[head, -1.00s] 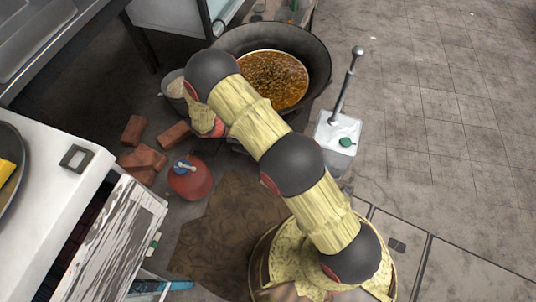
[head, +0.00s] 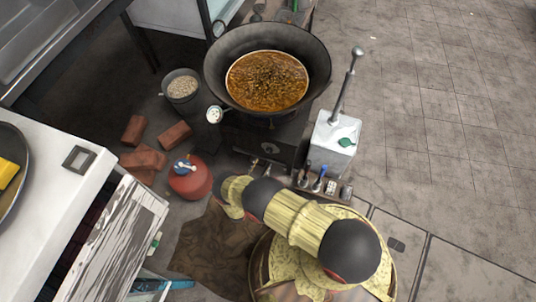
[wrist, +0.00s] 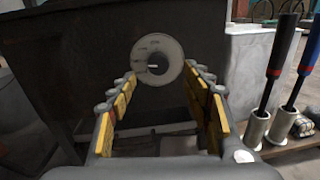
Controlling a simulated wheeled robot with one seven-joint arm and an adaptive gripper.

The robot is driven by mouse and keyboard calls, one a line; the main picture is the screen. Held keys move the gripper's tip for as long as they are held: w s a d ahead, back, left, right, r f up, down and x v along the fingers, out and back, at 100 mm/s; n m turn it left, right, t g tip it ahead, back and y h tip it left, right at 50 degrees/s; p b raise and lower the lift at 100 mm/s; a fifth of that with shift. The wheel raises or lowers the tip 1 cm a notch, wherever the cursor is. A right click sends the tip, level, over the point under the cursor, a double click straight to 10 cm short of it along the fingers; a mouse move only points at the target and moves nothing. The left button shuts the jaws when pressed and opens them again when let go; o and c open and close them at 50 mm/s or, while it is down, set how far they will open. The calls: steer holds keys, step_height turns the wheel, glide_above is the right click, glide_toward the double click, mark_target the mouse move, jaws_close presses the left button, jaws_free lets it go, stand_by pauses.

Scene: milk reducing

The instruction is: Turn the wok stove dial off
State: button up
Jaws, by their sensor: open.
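The wok stove (head: 255,135) is a dark box under a large black wok (head: 318,62) full of brown food. In the wrist view, its dial (wrist: 158,45) is a pale round disc with a small centre mark on the dark front panel (wrist: 70,50). My gripper (wrist: 158,80) is open, with yellow-padded fingers low on either side of the dial. The dial shows beyond the fingertips, apparently with nothing gripped. In the head view the dial (head: 269,151) is small on the stove front, and my folded arm hides most of my gripper. The dial's setting is unclear.
A white container with a metal lever (head: 335,135) is right of the stove. A red canister (head: 190,180), bricks (head: 174,135) and a bucket (head: 181,92) are left. Open floor lies right.

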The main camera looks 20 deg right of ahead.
mark_target(269, 152)
steer(key=shift+f+b+x, duration=0.2)
steer(key=shift+b+x, duration=0.7)
steer(key=shift+x, duration=2.9)
steer(key=shift+a, duration=0.1)
steer(key=shift+c, duration=1.1)
steer(key=c, duration=1)
steer(key=shift+o, duration=0.2)
